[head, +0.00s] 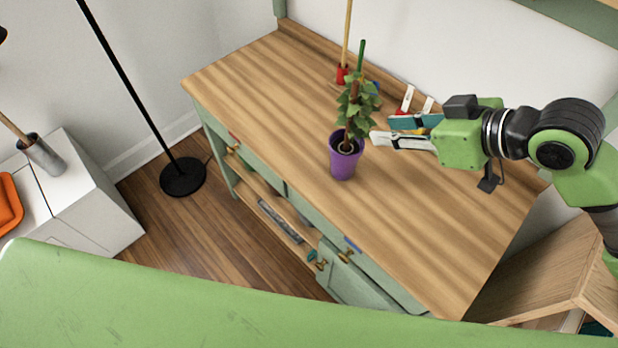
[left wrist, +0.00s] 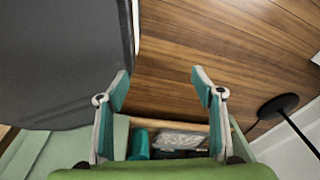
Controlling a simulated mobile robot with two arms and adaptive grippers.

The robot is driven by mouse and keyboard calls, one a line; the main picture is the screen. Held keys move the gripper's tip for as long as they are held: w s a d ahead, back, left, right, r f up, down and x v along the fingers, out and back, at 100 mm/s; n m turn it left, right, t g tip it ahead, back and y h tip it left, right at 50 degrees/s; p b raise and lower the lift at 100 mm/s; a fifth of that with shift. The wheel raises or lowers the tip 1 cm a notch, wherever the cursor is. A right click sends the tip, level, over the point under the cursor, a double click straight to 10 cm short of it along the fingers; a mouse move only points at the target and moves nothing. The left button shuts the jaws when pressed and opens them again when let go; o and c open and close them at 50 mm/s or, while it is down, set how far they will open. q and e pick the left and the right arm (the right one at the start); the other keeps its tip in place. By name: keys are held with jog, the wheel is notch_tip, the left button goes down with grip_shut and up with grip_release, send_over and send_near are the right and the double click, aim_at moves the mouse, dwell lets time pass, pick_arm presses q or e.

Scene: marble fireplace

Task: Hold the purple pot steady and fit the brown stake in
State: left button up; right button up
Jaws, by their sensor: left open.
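The purple pot (head: 343,163) stands upright on the wooden cabinet top in the head view, with a leafy green plant (head: 357,115) in it. A brown upright piece (head: 354,88) shows among the leaves; its lower part is hidden, so I cannot tell whether it is seated in the pot. My right gripper (head: 380,130) is open just right of the plant, its fingertips pointing left near the pot's rim. I cannot tell if it touches the leaves. My left gripper (left wrist: 161,80) shows in the left wrist view, open and empty, away from the pot.
The wooden top (head: 430,220) is clear in front of the pot. Behind the plant stand a red holder (head: 342,75) with a tan stick and a green stick (head: 361,55). Red and white items lie behind my right gripper. A black lamp base (head: 183,177) stands on the floor.

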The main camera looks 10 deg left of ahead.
pick_arm(q)
jog(key=w+a+r+m+t, duration=0.1)
jog(key=w+a+r, duration=0.1)
jog(key=w, duration=0.3)
jog(key=w+a+r, duration=0.2)
jog(key=w, duration=0.3)
jog(key=w+r+m+t+h, duration=0.3)
jog(key=w+r+m, duration=0.4)
jog(key=w+r, duration=1.35)
jog(key=m+t+h, duration=0.2)
jog(key=t+h, duration=0.2)
jog(key=h, duration=0.3)
send_near(345, 154)
jog(key=a+f, duration=0.4)
jog(key=f, duration=0.6)
jog(key=s+d+r+n+t, duration=0.2)
jog(key=d+r+n+t, duration=0.15)
jog(key=n+t, duration=0.2)
jog(key=shift+g+h, duration=0.35)
jog(key=shift+h, duration=0.05)
jog(key=x, duration=1.2)
jog(key=shift+w+d+r, duration=0.1)
jog(key=shift+w+r, duration=0.25)
